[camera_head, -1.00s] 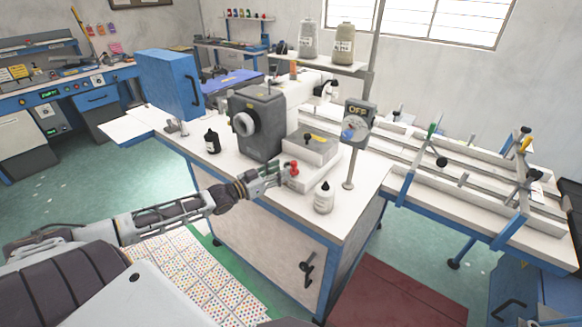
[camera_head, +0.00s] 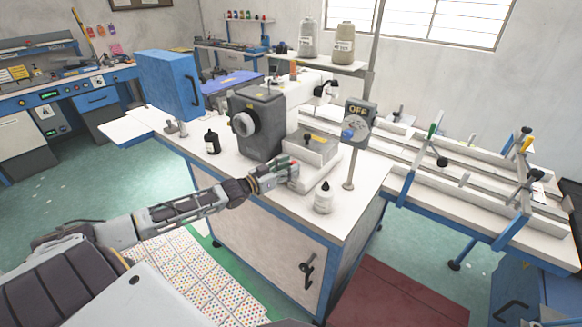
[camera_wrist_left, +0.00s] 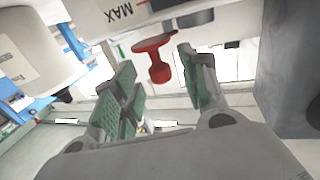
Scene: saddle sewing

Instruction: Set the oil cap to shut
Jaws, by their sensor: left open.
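The red oil cap (camera_wrist_left: 152,58) shows in the left wrist view as a tilted flat disc with a rounded knob toward my gripper. It is beside a pale housing marked MAX (camera_wrist_left: 105,14). My left gripper (camera_wrist_left: 158,88) is open, its green-padded fingers on either side of the knob, with gaps visible. In the head view the left gripper (camera_head: 291,172) is at the front of the sewing machine (camera_head: 260,122) and mostly hides the cap. I cannot tell how the cap is seated. The right gripper is not in view.
A black bottle (camera_head: 212,142) stands at the left. A post with an OFF switch box (camera_head: 359,112) rises behind. The white tabletop (camera_head: 345,212) is clear near its front corner.

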